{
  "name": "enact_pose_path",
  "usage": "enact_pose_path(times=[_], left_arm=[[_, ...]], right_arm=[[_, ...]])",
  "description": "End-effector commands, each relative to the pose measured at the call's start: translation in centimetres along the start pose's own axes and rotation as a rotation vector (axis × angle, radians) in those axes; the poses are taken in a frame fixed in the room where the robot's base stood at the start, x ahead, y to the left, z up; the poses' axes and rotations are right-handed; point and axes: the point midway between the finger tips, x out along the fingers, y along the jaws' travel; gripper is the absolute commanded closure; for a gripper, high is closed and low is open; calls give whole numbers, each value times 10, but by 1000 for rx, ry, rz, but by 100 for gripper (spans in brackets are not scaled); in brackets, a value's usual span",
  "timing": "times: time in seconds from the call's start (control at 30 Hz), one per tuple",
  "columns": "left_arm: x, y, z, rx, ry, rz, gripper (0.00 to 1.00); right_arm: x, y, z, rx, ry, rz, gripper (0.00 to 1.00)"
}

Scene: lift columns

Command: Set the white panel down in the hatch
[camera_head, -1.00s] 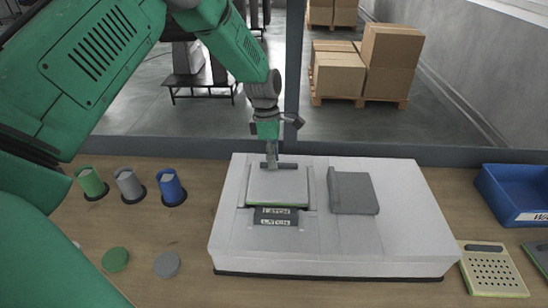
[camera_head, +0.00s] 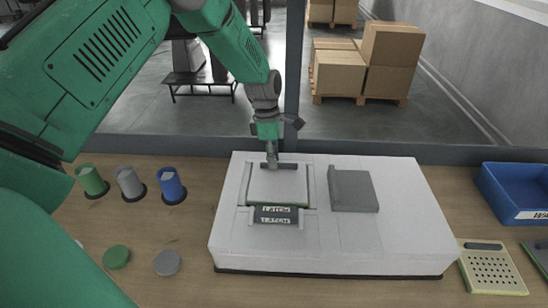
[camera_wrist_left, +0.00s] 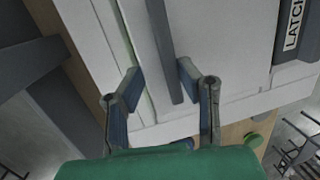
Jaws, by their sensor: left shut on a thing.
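The white panel (camera_head: 277,187), with a green front edge and a dark bar handle, lies over the hatch (camera_head: 312,197) in the left part of the big white box. It looks level and lined up with the hatch frame. I cannot tell whether it rests fully down. My left gripper (camera_head: 271,165) points down onto the handle at the panel's back half. In the left wrist view my gripper (camera_wrist_left: 158,82) has its two fingers either side of the dark handle (camera_wrist_left: 162,40). A dark latch plate marked LATCH (camera_head: 276,220) sits at the panel's front edge. My right gripper is not in view.
A grey slab (camera_head: 353,191) lies on the white box (camera_head: 395,235) right of the hatch. Green, grey and blue cups (camera_head: 171,184) stand at left, with discs (camera_head: 116,257) in front. A blue bin (camera_head: 515,190) and a perforated beige block (camera_head: 492,270) are at right.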

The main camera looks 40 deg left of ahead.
Motion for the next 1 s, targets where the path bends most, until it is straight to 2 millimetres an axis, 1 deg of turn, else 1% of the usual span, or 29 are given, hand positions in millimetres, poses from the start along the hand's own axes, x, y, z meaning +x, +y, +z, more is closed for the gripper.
enact_pose_path(times=[0.4,0.43,0.5,0.8,1.0], left_arm=[[1,0,0,0,0,1,100],[1,0,0,0,0,1,66],[1,0,0,0,0,1,45],[1,0,0,0,0,0,45],[-12,-2,2,1,0,2,45]], right_arm=[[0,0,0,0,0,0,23],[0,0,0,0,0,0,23],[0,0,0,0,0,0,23],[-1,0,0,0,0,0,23],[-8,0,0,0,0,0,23]])
